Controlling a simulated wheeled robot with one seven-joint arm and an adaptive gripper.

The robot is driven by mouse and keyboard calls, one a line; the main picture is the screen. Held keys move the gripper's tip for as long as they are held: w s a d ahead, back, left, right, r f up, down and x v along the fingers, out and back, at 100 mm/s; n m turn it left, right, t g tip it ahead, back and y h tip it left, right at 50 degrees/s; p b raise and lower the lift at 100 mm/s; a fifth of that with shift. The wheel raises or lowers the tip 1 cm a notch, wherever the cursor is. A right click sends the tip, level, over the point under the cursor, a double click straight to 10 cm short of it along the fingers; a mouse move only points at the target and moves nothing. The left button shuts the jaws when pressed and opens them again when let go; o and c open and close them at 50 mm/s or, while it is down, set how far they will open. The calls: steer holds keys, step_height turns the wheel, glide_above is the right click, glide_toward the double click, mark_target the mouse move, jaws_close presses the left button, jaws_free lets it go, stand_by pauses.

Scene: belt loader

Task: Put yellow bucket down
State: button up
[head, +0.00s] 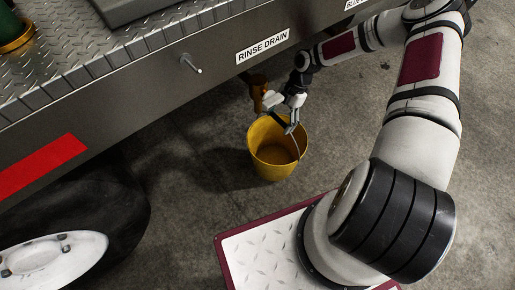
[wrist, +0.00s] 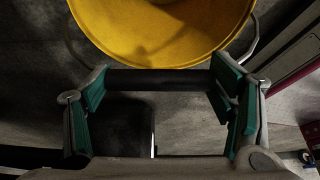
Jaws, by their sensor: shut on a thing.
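The yellow bucket (head: 272,155) is in the middle of the head view, upright and open at the top, below the edge of the loader. My gripper (head: 291,102) is above its rim, shut on the bucket's thin metal handle. In the wrist view the bucket (wrist: 160,30) fills the top, and its inside looks empty. The handle's dark grip (wrist: 160,80) lies across between the green pads of my gripper (wrist: 158,95). I cannot tell whether the bucket's base touches the floor.
The loader's metal side with the "RINSE DRAIN" label (head: 263,46) overhangs just behind the bucket. A brownish drain fitting (head: 258,88) hangs beneath it. A black tyre (head: 100,205) stands at lower left. Concrete floor (head: 190,235) is clear around the bucket.

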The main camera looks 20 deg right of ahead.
steer(key=s+a+f+b, duration=0.2)
steer(key=a+f, duration=0.4)
steer(key=a, duration=0.3)
steer(key=shift+s+a+b, duration=0.35)
steer(key=shift+s+b, duration=0.05)
steer(key=shift+s, duration=0.05)
steer(key=shift+f, duration=0.1)
steer(key=o, duration=1.9)
steer(key=shift+o, duration=0.2)
steer(key=w+d+r+p, duration=0.1)
steer(key=w+d+r, duration=0.1)
steer(key=d, duration=0.4)
steer(key=w+d+r+p, duration=0.2)
steer(key=d+r, duration=0.1)
steer(key=d, duration=0.4)
steer(key=shift+d+p, duration=0.2)
steer(key=shift+p, duration=0.1)
